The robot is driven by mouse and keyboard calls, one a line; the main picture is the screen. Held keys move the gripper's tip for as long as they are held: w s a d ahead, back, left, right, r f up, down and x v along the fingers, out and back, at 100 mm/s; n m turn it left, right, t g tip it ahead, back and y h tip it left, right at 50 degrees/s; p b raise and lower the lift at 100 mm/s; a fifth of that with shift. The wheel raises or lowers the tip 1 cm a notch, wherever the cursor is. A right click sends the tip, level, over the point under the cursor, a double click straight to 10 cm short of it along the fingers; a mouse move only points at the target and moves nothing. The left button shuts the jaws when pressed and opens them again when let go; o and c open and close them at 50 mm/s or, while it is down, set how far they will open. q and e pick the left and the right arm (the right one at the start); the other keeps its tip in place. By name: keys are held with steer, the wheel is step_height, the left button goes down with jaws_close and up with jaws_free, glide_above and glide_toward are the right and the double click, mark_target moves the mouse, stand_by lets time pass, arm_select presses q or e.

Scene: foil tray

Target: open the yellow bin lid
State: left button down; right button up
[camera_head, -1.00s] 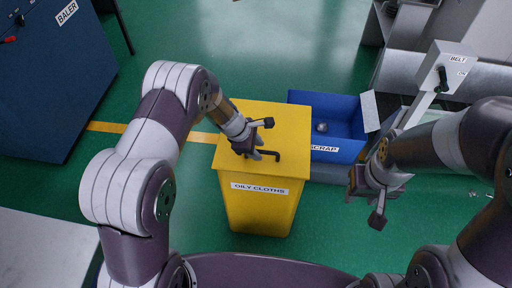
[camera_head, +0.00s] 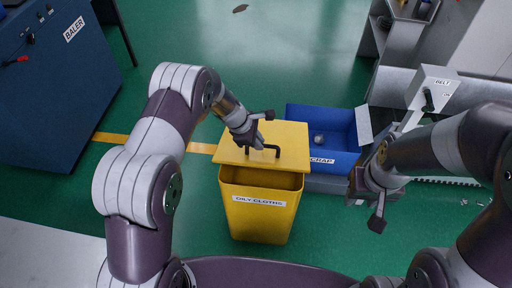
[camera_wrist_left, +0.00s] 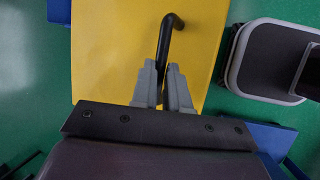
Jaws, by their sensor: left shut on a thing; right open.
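The yellow bin (camera_head: 262,222) stands on the floor in front of me, labelled OILY CLOTHS. Its yellow lid (camera_head: 289,138) is tilted up at the near edge, and a dark gap into the bin shows beneath it. My left gripper (camera_head: 250,143) is at the black lid handle (camera_head: 268,150). In the left wrist view its fingers (camera_wrist_left: 163,92) are shut on the handle (camera_wrist_left: 168,38), whose bent end sticks out beyond them over the lid (camera_wrist_left: 105,45). My right gripper (camera_head: 367,207) hangs open and empty, to the right of the bin.
A blue SCRAP box (camera_head: 340,125) stands right behind the bin, with a small round object (camera_head: 319,138) in it. A belt switch box (camera_head: 432,88) and conveyor are at the right. A blue baler (camera_head: 50,90) stands at the left.

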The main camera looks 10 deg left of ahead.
arm_select(q)
steer(key=w+r+p, duration=0.3)
steer(key=w+r, duration=0.2)
steer(key=shift+w+r+p, duration=0.25)
steer(key=shift+r+p, duration=0.05)
steer(key=shift+r, duration=0.05)
arm_select(e)
step_height(320, 180, up, 5)
steer(key=shift+s+f, duration=0.1)
arm_select(q)
steer(key=c, duration=1.4)
jaws_free()
steer(key=shift+f, duration=0.1)
steer(key=shift+o, duration=1.4)
steer(key=shift+w+f, duration=0.2)
steer(key=v, duration=1.3)
steer(key=shift+s, duration=0.15)
arm_select(e)
steer(key=shift+w+f, duration=0.35)
